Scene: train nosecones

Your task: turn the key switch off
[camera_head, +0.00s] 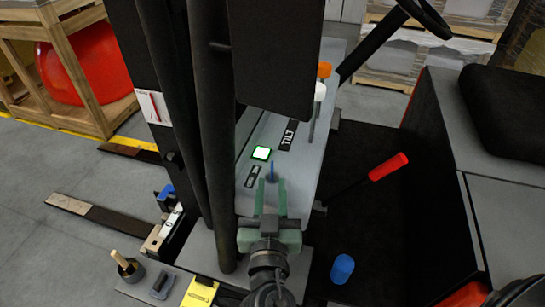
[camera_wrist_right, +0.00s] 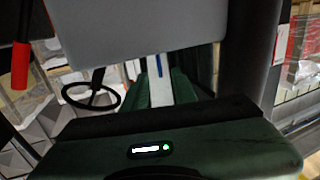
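The key switch (camera_head: 271,172) shows as a thin blue key standing up from the grey console (camera_head: 305,165), beside a small black label. Its on or off position cannot be told. My right gripper (camera_head: 270,185) has its two green fingers apart, with the blue key at the gap between their tips. I cannot tell whether either finger touches it. In the right wrist view the blue key (camera_wrist_right: 159,68) also shows beyond the gap between the fingers, below a grey panel. My left gripper is not in view.
A lit white-green button (camera_head: 262,153) sits just behind the key. Levers with an orange knob (camera_head: 324,70) and a white knob (camera_head: 320,92) stand behind right. Dark mast columns (camera_head: 215,150) rise close on the left. A red-handled lever (camera_head: 388,166) is at right.

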